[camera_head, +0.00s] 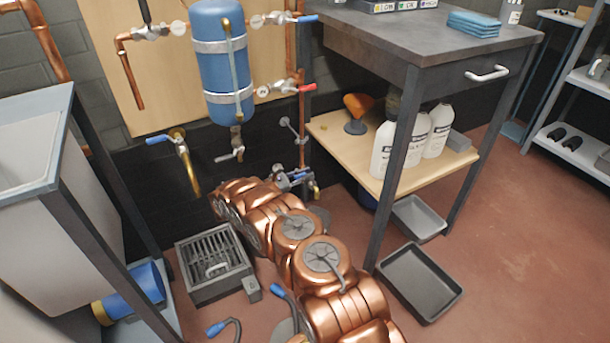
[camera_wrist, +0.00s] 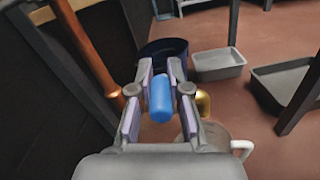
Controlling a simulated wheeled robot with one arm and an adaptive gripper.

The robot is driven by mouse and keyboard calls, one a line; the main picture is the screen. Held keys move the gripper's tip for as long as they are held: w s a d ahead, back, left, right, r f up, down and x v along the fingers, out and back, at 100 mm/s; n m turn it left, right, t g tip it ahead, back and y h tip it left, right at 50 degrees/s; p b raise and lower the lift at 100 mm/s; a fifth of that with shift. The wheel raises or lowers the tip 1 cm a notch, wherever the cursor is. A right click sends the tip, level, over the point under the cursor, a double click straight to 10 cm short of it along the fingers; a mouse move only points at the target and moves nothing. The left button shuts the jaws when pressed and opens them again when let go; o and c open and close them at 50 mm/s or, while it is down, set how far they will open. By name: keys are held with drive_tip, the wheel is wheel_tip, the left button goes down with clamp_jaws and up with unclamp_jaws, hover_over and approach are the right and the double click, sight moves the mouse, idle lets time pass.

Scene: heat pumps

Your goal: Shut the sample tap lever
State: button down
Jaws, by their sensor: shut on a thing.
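The sample tap lever (camera_wrist: 160,100) is a blue rounded handle between my gripper's fingers in the wrist view. My gripper (camera_wrist: 161,70) is shut on it, a finger on each side. A brass piece (camera_wrist: 203,102), likely the tap's spout, shows just right of the fingers. In the head view my gripper (camera_head: 285,177) is low by the wall, at the foot of the copper pipe, with a bit of blue lever (camera_head: 298,176) beside it. My copper-coloured arm hides part of the area. The lever's exact angle to the tap is hard to tell.
A pale jug (camera_wrist: 228,138) with a handle stands below the gripper. A copper pipe (camera_wrist: 88,48) runs close at left. Other valves have a red lever (camera_head: 307,88) and a blue lever (camera_head: 160,139). A bench leg (camera_head: 396,165) and grey trays (camera_head: 420,284) are at right.

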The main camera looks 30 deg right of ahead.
drive_tip(key=shift+w+a+r, duration=0.1)
drive_tip(key=shift+w+r, duration=0.05)
drive_tip(key=shift+w, duration=0.1)
drive_tip(key=c, duration=1.3)
unclamp_jaws()
drive_tip(key=shift+o, duration=0.9)
drive_tip(key=shift+s+g, duration=0.15)
drive_tip(key=shift+g, duration=0.15)
drive_tip(key=shift+s+n+t, duration=0.1)
drive_tip(key=shift+n+t, duration=0.2)
drive_tip(key=shift+t, duration=0.4)
drive_tip(key=shift+s+n+t+b, duration=0.2)
drive_tip(key=shift+n+t+b, duration=0.5)
drive_tip(key=shift+t, duration=0.6)
